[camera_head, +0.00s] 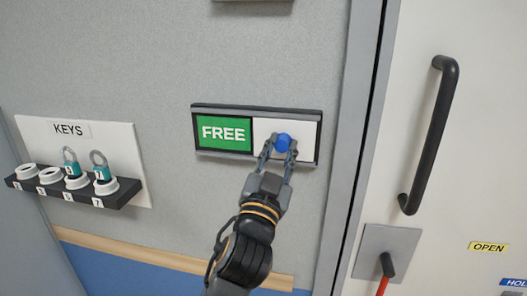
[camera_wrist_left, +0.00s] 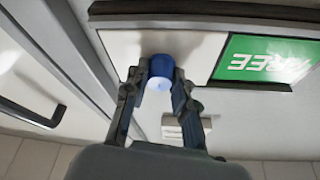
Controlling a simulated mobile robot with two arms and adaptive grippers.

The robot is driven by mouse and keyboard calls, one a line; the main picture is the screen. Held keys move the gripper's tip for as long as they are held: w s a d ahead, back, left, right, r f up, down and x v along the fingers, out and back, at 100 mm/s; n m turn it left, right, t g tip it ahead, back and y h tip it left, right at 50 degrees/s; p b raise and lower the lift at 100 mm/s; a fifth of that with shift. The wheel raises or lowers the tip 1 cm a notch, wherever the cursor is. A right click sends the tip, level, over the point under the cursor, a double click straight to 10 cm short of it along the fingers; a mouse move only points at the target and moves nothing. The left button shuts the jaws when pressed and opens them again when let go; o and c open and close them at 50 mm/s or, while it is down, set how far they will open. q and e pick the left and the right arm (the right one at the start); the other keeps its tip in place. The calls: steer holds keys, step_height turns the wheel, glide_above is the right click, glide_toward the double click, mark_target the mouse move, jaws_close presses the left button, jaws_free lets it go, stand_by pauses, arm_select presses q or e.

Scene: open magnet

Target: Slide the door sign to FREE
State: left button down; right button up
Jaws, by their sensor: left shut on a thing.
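The door sign (camera_head: 256,108) is on the grey wall, in a dark frame. Its left half shows the green FREE panel (camera_head: 224,132). Its right half is covered by a white slider panel (camera_head: 302,129) with a blue knob (camera_head: 284,142). My left gripper (camera_head: 279,150) is shut on the blue knob from below. In the left wrist view the knob (camera_wrist_left: 160,70) sits between the two fingers, and the green FREE panel (camera_wrist_left: 265,59) appears upside down beside the white panel. My right gripper is not in view.
At right, a white door has a black handle (camera_head: 432,135) and a lever with a red grip (camera_head: 384,283).

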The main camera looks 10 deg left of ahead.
arm_select(q)
steer(key=shift+d, duration=0.15)
steer(key=c, duration=1.4)
jaws_free()
steer(key=shift+c, duration=0.2)
steer(key=o, duration=0.4)
steer(key=shift+d, duration=0.1)
steer(key=shift+c, duration=0.2)
steer(key=shift+d, duration=0.1)
steer(key=v, duration=1.2)
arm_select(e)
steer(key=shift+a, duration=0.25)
